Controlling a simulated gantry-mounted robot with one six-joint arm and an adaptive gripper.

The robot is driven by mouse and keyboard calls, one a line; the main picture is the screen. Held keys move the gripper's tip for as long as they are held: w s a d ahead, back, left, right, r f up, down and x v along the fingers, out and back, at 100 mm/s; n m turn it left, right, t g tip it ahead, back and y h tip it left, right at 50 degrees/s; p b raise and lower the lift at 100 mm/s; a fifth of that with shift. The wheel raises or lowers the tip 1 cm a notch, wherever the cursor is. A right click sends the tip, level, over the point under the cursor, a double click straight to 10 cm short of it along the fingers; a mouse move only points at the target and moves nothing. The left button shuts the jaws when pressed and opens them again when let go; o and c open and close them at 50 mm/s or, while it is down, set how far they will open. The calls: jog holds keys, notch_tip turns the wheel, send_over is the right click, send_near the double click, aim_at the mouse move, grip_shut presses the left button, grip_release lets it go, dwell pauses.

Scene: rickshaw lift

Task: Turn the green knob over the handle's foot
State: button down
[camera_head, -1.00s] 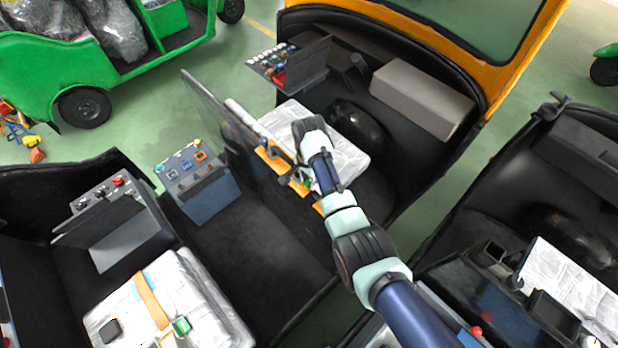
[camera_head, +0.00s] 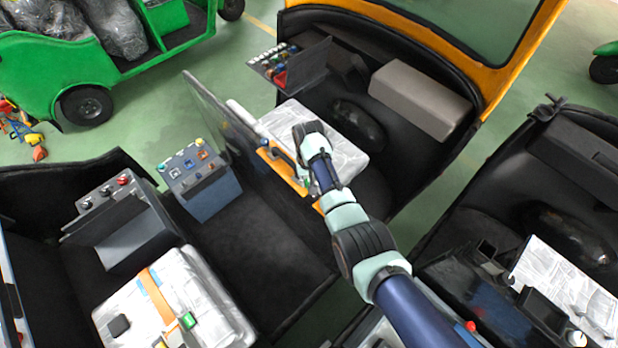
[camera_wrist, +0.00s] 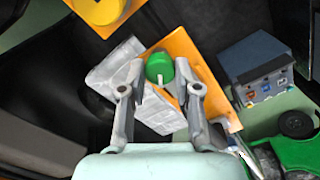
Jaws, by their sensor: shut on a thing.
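The green knob (camera_wrist: 158,66) with a white pointer sits on the orange plate (camera_wrist: 205,70) in the wrist view. My gripper (camera_wrist: 158,75) has a finger on each side of it and is shut on it. In the head view the orange plate (camera_head: 282,170) stands beside the silver-wrapped pack, with a dark handle (camera_head: 283,156) along it. The handle's foot cannot be made out clearly in the wrist view.
A silver-wrapped pack (camera_head: 315,140) lies on the seat behind the plate. A clear upright panel (camera_head: 215,115) and a grey control box (camera_head: 200,180) stand to the left. Another pack with an orange strap (camera_head: 157,298) and green knob (camera_head: 187,321) lies at lower left.

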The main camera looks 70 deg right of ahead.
jog(key=n, duration=0.7)
jog(key=shift+p, duration=0.4)
dwell(0.3)
jog(key=c, duration=0.8)
grip_release()
jog(key=shift+r, duration=0.1)
notch_tip(320, 180, up, 12)
